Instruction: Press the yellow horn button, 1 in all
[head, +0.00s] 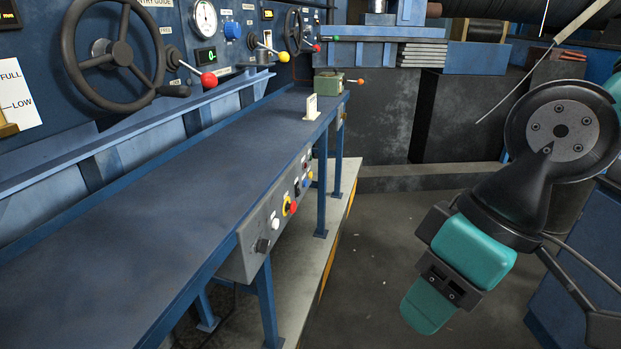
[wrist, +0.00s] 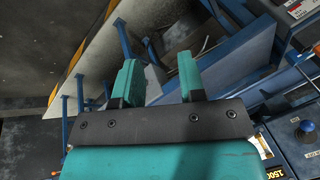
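A control box (head: 245,262) hangs under the front edge of the blue bench, with a row of small buttons. My gripper (head: 428,304) hangs at the right, over the floor, well apart from the box and pointing down. In the wrist view my gripper (wrist: 159,78) has its two teal fingers spread with nothing between them. I cannot make out the yellow button in the wrist view.
The box also carries a red-and-yellow mushroom button (head: 290,206), a white button (head: 276,223) and a black knob (head: 263,245). The blue bench (head: 150,230) has legs below. Handwheels (head: 113,52) and levers stand behind it. Open floor (head: 375,260) lies between bench and arm.

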